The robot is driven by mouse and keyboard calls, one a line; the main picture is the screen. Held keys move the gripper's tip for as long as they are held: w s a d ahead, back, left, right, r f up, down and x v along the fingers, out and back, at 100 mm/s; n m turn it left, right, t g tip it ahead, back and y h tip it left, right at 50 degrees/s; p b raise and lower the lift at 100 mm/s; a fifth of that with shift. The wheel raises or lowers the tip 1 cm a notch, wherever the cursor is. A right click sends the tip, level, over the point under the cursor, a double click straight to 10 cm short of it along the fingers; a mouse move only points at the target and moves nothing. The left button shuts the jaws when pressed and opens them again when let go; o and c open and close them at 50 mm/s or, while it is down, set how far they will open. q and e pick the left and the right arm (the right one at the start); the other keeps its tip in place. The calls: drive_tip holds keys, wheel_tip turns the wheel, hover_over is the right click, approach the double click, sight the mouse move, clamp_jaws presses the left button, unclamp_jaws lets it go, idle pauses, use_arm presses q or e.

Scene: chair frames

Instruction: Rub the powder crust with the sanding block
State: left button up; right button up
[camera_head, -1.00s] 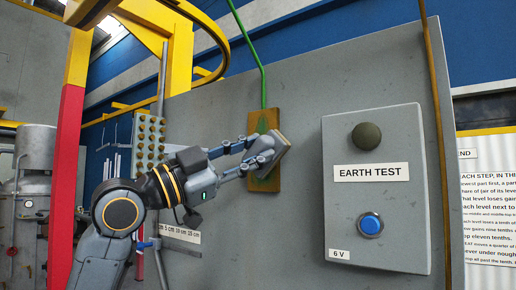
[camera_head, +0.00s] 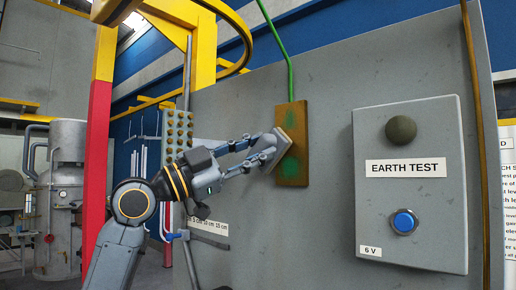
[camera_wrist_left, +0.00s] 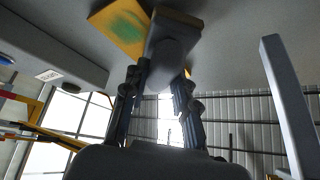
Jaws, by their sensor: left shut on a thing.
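The powder crust is on a brownish-yellow upright plate (camera_head: 292,118) on the grey panel, with green patches at its upper and lower parts. A green cable runs up from its top. My left gripper (camera_head: 262,152) is shut on the sanding block (camera_head: 281,149), a pale flat block held against or just in front of the plate's middle; I cannot tell whether they touch. In the left wrist view the block (camera_wrist_left: 172,38) is between the fingers, beside the plate (camera_wrist_left: 122,26) with its green patch. The block hides part of the plate. My right gripper is not in view.
A grey EARTH TEST box (camera_head: 410,230) with a dark dome and blue button stands out from the panel at the right. A rack of brass studs (camera_head: 178,134) is left of the plate. A red and yellow post (camera_head: 97,130) stands further left.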

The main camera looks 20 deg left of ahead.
use_arm(q)
wheel_tip(320, 180, down, 2)
drive_tip(key=shift+d+f+b, duration=0.1)
drive_tip(key=shift+b, duration=0.6)
drive_tip(key=d, duration=0.2)
drive_tip(key=s+d, duration=0.1)
drive_tip(key=d, duration=0.1)
drive_tip(key=s+d, duration=0.1)
drive_tip(key=d, duration=0.1)
drive_tip(key=shift+s+d+p, duration=0.2)
drive_tip(key=shift+d+p, duration=0.15)
drive_tip(key=shift+s+a+b, duration=0.25)
drive_tip(key=shift+s+a, duration=0.1)
drive_tip(key=shift+s, duration=0.6)
drive_tip(key=shift+s+a+b, duration=0.2)
drive_tip(key=shift+s+a, duration=0.15)
drive_tip(key=shift+s, duration=0.55)
drive_tip(key=shift+s+a+b, duration=0.25)
drive_tip(key=shift+s+a, duration=0.1)
drive_tip(key=shift+s, duration=0.6)
